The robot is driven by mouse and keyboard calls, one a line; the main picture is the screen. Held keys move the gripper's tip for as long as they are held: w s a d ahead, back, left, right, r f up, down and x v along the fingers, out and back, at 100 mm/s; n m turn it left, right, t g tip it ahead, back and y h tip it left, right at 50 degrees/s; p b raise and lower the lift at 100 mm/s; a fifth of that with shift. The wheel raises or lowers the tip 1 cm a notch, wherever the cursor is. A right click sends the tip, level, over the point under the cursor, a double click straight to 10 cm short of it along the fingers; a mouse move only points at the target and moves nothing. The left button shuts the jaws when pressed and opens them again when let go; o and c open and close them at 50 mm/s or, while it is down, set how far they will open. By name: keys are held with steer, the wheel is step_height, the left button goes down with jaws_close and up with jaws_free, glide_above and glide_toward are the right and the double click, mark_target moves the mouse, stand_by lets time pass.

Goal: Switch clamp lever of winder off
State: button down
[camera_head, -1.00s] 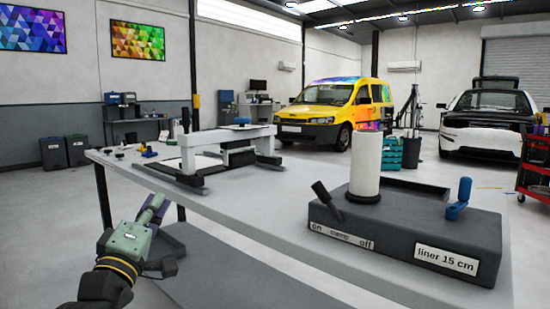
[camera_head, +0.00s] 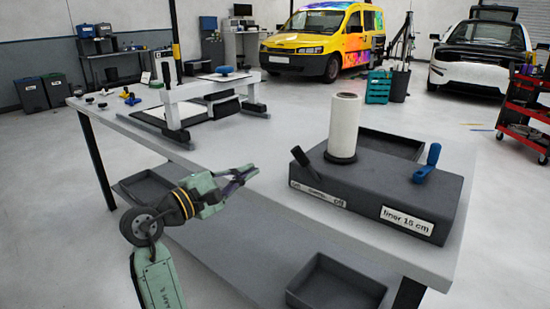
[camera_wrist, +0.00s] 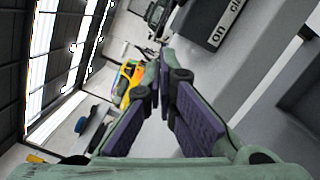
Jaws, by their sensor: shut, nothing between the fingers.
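The winder (camera_head: 445,194) is a dark grey box on the table's right part, with a white roll (camera_head: 343,127) standing on it. Its black clamp lever (camera_head: 304,159) leans left, toward the "on" end of the front label (camera_head: 318,194); "off" is at the label's right end. In the wrist view, the winder (camera_wrist: 198,16) and its "on" label (camera_wrist: 218,30) show at upper right. My gripper (camera_head: 252,171) is shut and empty, left of the winder and apart from the lever. Its purple-padded fingers (camera_wrist: 162,75) also show in the wrist view.
A blue crank (camera_head: 427,163) stands on the winder's right. The white table (camera_head: 215,158) has a frame press (camera_head: 200,95) at its far left. A lower shelf holds dark trays (camera_head: 335,290). Free tabletop lies between press and winder.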

mark_target(305, 164)
steer(key=p+x, duration=0.2)
steer(key=x, duration=0.7)
steer(key=shift+r, duration=0.15)
steer(key=shift+s+d+r+p, duration=0.25)
steer(key=shift+s+d, duration=0.15)
steer(key=shift+s, duration=0.05)
steer(key=shift+s+d+r+p, duration=0.3)
steer(key=shift+s+d, duration=0.1)
steer(key=shift+s, duration=0.1)
steer(key=shift+s+d+r, duration=0.1)
steer(key=shift+s+d, duration=0.1)
steer(key=shift+s, duration=0.25)
steer(key=shift+r, duration=0.1)
steer(key=shift+s+d+r+m, duration=0.1)
steer(key=shift+d+r+m, duration=0.1)
steer(key=shift+m, duration=0.2)
